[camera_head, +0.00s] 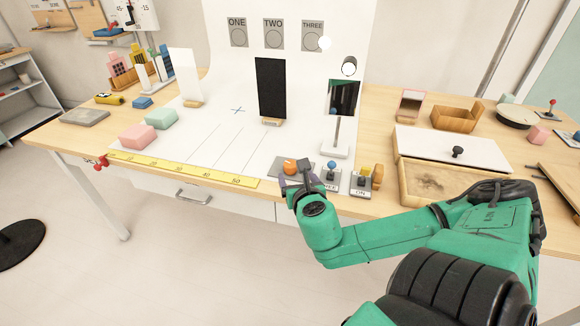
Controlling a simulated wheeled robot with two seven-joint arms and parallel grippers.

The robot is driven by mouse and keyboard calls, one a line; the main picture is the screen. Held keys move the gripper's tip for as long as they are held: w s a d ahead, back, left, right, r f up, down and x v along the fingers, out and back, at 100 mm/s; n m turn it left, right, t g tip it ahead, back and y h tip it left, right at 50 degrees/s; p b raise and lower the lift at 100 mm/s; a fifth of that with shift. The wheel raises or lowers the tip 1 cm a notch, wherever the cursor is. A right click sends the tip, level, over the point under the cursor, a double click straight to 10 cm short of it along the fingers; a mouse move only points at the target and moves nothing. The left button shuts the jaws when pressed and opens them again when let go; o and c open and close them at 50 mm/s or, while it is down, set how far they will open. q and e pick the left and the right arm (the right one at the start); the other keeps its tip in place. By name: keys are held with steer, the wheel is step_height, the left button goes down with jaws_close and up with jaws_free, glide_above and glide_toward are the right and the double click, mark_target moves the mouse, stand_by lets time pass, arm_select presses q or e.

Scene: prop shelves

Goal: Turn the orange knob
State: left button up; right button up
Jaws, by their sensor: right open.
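The orange knob (290,167) sits on a small grey plate near the front edge of the table. My right gripper (296,178) is at the knob, its fingers close around or just in front of it. It is open. The wrist hides part of the knob and plate, so I cannot tell whether the fingers touch the knob. My right arm is green and comes in from the lower right. My left gripper is not in view.
A blue-topped lever (332,167) and another switch (364,176) stand just right of the knob. A mirror on a stand (338,128) is behind them. A wooden tray (410,185) lies to the right. A yellow ruler (180,170) runs along the left front edge.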

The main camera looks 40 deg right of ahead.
mark_target(291, 168)
steer(key=b+x, duration=0.1)
steer(key=x, duration=0.1)
steer(key=b+x, duration=0.1)
steer(key=x, duration=0.2)
steer(key=shift+f, duration=0.45)
steer(key=b+x, duration=0.1)
steer(key=x, duration=0.4)
steer(key=shift+w+d+r, duration=0.1)
steer(key=shift+d+r, duration=0.05)
steer(key=shift+w+d, duration=0.1)
steer(key=shift+w, duration=0.15)
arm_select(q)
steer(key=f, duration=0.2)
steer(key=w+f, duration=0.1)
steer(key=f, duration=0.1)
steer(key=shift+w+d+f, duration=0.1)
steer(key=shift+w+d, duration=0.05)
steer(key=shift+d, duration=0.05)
arm_select(e)
steer(key=shift+c, duration=1.3)
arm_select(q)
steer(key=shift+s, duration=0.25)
arm_select(e)
jaws_close()
